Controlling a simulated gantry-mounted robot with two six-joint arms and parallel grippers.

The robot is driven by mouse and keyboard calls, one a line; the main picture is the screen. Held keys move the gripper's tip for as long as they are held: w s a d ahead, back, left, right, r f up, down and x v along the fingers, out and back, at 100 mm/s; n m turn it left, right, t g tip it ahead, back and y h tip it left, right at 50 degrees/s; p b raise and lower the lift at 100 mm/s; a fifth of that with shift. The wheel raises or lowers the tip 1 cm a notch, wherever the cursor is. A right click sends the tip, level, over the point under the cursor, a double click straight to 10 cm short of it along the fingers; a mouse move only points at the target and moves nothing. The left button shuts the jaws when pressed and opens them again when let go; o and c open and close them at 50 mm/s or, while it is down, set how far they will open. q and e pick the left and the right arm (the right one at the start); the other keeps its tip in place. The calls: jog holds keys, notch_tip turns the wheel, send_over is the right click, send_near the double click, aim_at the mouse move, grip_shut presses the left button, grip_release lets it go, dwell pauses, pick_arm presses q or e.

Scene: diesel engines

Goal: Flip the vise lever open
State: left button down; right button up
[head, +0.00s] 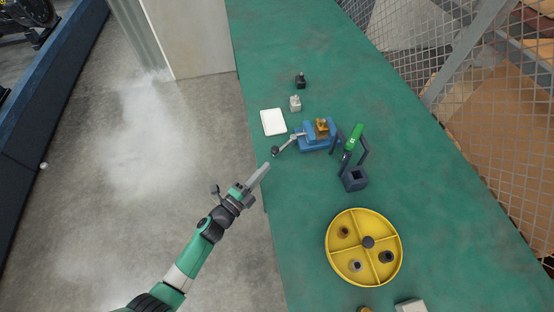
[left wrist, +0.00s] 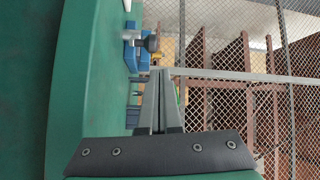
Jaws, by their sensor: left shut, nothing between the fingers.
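A blue vise (head: 315,137) stands on the green bench, with a brass-coloured part (head: 321,128) in its jaws. Its lever (head: 288,143) sticks out to the left and ends in a dark knob (head: 275,151) near the bench edge. My left gripper (head: 266,166) is shut and empty, just below the knob in the head view, with a small gap between them. In the left wrist view the closed fingers (left wrist: 158,75) point toward the vise (left wrist: 131,55), and the dark knob (left wrist: 152,43) shows just above the fingertips. My right gripper is not in view.
A yellow divided tray (head: 329,245) with several small parts is at the front. A green tool (head: 354,139) stands in a dark holder (head: 354,179) right of the vise. A white pad (head: 273,122) and small blocks lie behind. Mesh fencing (head: 480,95) lines the right.

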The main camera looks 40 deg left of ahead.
pick_arm(q)
jog(key=s+a, duration=0.1)
jog(key=s+a+p, duration=0.1)
jog(key=s, duration=0.1)
jog(key=shift+s+f, duration=0.15)
jog(key=shift+s, duration=0.05)
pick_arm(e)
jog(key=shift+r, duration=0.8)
pick_arm(q)
jog(key=shift+d, duration=0.1)
